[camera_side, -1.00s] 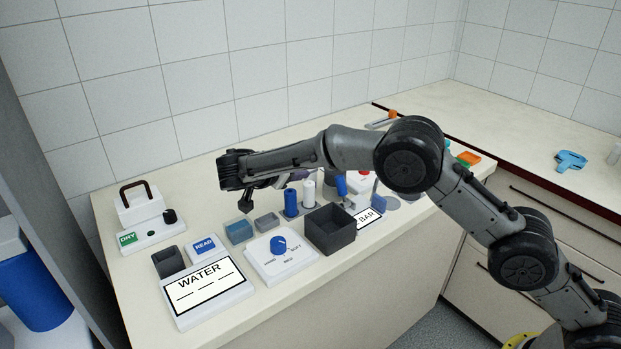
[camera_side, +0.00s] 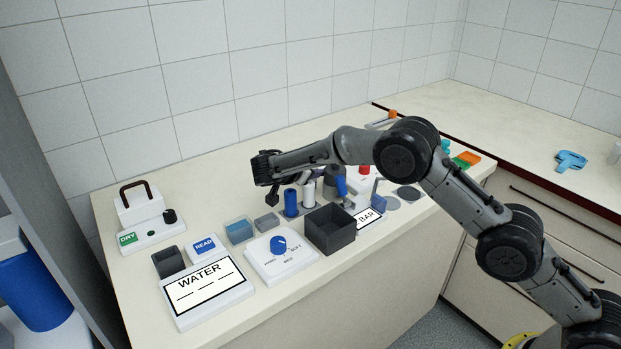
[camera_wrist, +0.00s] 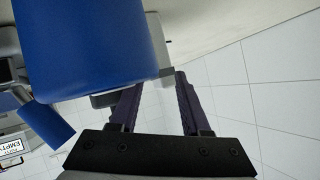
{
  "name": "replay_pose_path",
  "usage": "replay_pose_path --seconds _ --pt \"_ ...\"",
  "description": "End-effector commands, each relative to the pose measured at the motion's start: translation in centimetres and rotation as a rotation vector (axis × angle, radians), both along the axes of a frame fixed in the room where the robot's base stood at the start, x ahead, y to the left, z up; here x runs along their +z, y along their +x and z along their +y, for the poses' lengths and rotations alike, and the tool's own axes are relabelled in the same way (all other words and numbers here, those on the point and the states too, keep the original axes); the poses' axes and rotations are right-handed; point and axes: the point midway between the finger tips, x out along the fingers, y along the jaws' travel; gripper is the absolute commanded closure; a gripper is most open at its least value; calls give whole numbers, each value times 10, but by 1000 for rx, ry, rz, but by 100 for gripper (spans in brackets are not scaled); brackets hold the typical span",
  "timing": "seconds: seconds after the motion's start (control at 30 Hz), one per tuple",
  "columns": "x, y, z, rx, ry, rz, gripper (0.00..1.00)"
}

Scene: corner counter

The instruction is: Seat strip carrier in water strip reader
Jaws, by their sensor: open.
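The water strip reader (camera_side: 208,287) is a white unit with a black-framed WATER panel at the front left of the counter. A blue READ button (camera_side: 203,246) and a dark open-topped holder (camera_side: 168,262) are at its back. My gripper (camera_side: 272,198) is near a blue upright cylinder (camera_side: 290,204) and appears above a small grey box (camera_side: 266,222). In the wrist view, my gripper (camera_wrist: 157,92) has its fingers apart. A large blue body (camera_wrist: 90,45) fills the upper left, close to the fingers; nothing is clearly held. I cannot tell which thing is the strip carrier.
A white cylinder (camera_side: 308,194) stands beside the blue one. A dark square bin (camera_side: 330,229) and a white dial unit (camera_side: 281,258) are in front. A translucent blue box (camera_side: 239,231) is left. A white DRY unit (camera_side: 150,235) stands behind the reader. Bare counter lies behind.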

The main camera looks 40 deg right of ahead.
Motion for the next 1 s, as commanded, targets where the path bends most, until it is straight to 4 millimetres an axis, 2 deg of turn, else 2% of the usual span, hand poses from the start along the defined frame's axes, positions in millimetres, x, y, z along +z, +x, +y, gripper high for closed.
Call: replay_pose_path --seconds 0.1,0.3,0.37,0.77,0.87,1.0 --pt "0 0 1 0 0 0 55" --pt "0 0 1 0 1 0 91" --pt "0 0 1 0 1 0 100" --pt "1 0 1 0 0 -1 100" --pt "7 0 1 -1 1 -3 100" --pt "29 0 1 -1 3 -6 100"
